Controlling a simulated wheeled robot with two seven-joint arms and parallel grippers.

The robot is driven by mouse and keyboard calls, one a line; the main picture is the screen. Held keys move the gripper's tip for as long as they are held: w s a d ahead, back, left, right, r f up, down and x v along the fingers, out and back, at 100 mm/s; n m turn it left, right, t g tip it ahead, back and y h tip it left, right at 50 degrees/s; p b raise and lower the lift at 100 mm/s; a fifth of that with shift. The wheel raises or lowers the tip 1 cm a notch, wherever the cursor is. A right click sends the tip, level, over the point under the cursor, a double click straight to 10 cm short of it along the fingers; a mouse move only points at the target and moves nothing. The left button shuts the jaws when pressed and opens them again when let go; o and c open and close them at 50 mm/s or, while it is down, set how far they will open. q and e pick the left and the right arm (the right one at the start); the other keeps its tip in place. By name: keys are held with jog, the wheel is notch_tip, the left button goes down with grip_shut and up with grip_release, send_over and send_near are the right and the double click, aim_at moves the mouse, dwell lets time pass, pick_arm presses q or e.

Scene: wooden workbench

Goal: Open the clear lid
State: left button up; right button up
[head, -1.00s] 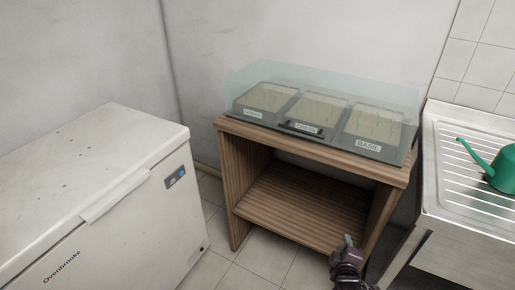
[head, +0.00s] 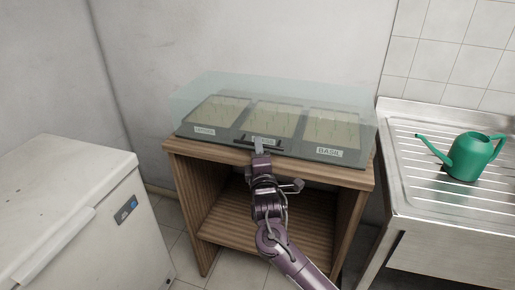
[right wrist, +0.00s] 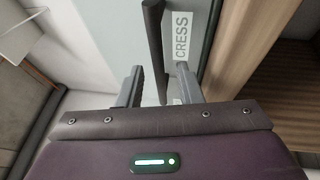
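The clear lid (head: 285,88) is closed over a dark tray of three seedling beds on a wooden stand. Its dark bar handle (head: 240,144) is on the front side, by the middle label. My right gripper (head: 259,148) reaches up to this handle from the front. In the right wrist view my right gripper (right wrist: 160,82) has its two fingers apart. The handle bar (right wrist: 154,40) runs between them, with a gap on each side, beside the CRESS label (right wrist: 181,40). My left gripper is not in view.
The wooden stand (head: 190,190) has an open shelf below. A white chest freezer (head: 60,190) stands at the left. At the right is a metal sink drainer (head: 420,190) with a green watering can (head: 470,158). A wall is close behind the lid.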

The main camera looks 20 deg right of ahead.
jog(key=shift+w+d+r, duration=0.1)
jog(key=shift+w, duration=0.25)
grip_shut()
